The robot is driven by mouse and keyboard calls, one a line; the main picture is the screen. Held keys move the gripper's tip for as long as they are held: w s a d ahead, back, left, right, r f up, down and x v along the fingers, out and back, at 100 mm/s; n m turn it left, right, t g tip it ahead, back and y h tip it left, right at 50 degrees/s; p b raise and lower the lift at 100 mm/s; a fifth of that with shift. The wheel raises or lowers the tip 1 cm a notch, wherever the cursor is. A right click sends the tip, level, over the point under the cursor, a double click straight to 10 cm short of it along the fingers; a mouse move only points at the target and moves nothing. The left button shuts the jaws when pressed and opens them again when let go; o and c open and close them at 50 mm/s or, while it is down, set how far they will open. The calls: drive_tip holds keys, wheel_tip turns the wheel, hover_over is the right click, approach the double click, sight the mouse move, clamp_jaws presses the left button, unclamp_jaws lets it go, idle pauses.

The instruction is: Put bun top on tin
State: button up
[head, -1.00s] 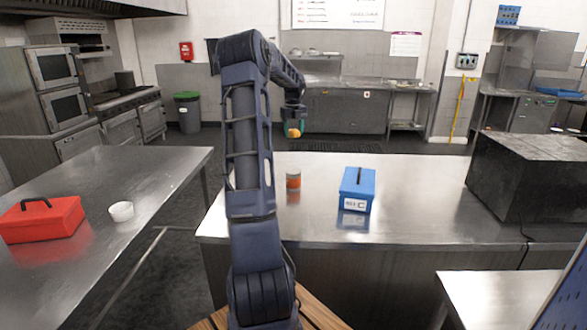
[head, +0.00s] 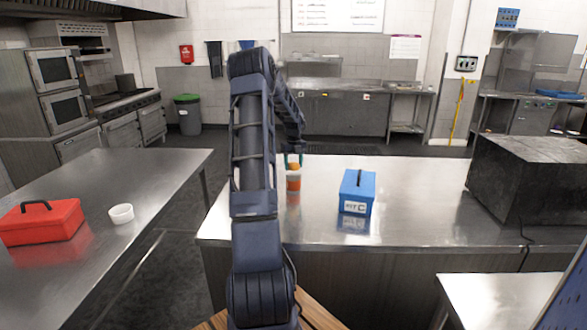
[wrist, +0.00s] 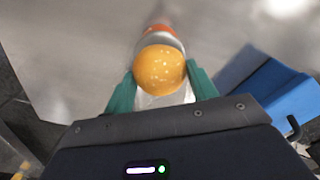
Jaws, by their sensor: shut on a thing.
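The bun top (wrist: 160,70), round and golden with pale seeds, sits between the two green fingers of my gripper (wrist: 160,88) in the wrist view. In the head view my gripper (head: 293,160) points down, and the orange bun top (head: 294,167) shows at its tips. The tin (head: 293,183), with an orange-red and white label, stands on the steel table directly below the bun top. In the wrist view the tin (wrist: 160,29) shows partly behind the bun top. I cannot tell whether the bun top touches the tin.
A blue box (head: 357,192) with a handle stands right of the tin. A large dark box (head: 530,180) is at the table's right end. A red toolbox (head: 42,220) and a white bowl (head: 121,213) are on the left table (head: 120,265). The table (head: 420,215) between the blue and dark boxes is clear.

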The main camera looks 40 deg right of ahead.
drive_tip(key=shift+f, duration=1)
drive_tip(key=shift+f, duration=0.1)
drive_tip(key=o, duration=1)
